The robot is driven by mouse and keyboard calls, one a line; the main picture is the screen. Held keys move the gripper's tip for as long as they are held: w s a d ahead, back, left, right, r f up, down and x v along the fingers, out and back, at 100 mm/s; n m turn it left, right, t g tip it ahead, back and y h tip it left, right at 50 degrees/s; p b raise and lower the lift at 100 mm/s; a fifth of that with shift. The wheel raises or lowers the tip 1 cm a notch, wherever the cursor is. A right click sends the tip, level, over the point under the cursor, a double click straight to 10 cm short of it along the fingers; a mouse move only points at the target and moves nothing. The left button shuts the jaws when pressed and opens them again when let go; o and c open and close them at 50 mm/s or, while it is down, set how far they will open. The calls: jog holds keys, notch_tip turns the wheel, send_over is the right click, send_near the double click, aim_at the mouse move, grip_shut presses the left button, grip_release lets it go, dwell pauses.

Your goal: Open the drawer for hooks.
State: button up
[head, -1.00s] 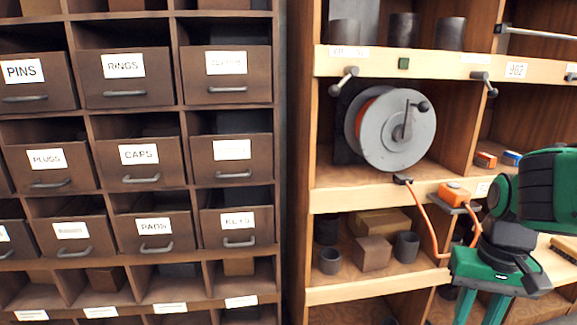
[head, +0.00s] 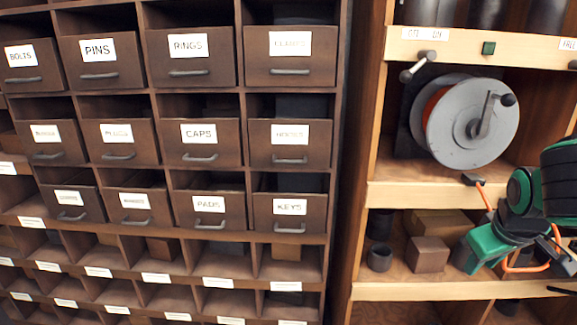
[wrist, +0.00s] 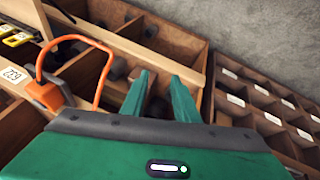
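The drawer cabinet (head: 243,100) shows brown drawers with white labels and grey bar handles in the head view. The drawer in the right column, middle row (head: 290,145) has a blurred label that may read HOOKS; I cannot read it surely. Its handle (head: 290,160) is bare, and it sits in line with its neighbours, seemingly closed. My gripper (wrist: 159,77) shows two green fingers apart with nothing held between them in the wrist view. In the head view the gripper is at the right, in front of the wooden shelf and well away from the drawers.
The wooden shelf unit (head: 405,195) stands right of the cabinet, holding a cable reel (head: 465,120) and blocks (head: 428,254). Open labelled bins (head: 220,262) lie under the drawers. A narrow gap separates the two units.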

jog(key=w+a+r+n+t, duration=0.35)
jog(key=w+a+n, duration=0.35)
jog(key=w, duration=0.4)
jog(key=n+t+y, duration=0.7)
jog(key=n+y, duration=0.1)
jog(key=n, duration=0.4)
send_near(291, 162)
jog(key=x, duration=0.9)
